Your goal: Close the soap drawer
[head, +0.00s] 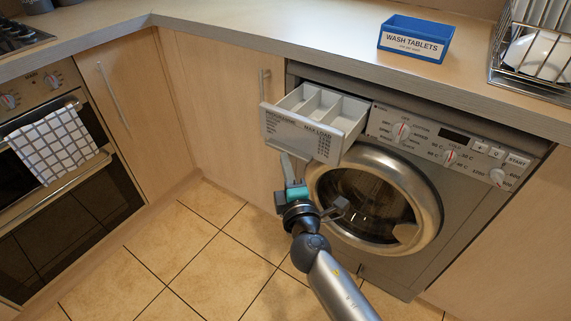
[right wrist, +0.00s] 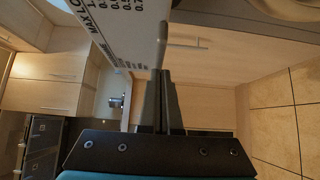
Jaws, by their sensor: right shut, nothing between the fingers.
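The soap drawer (head: 316,116) of the washing machine (head: 390,180) is pulled out at the machine's upper left. Its white compartments show from above, and its grey front carries printed load figures. My right gripper (head: 287,160) is shut and empty, just below the left part of the drawer front. In the right wrist view the shut fingers (right wrist: 160,75) point at the lower edge of the drawer front (right wrist: 135,30). I cannot tell whether they touch it. My left gripper is in neither view.
The round door (head: 375,200) of the machine is shut, just right of my right gripper. The worktop above holds a blue wash tablets box (head: 415,40) and a dish rack (head: 535,55). An oven (head: 50,160) stands at left. The tiled floor (head: 170,255) is clear.

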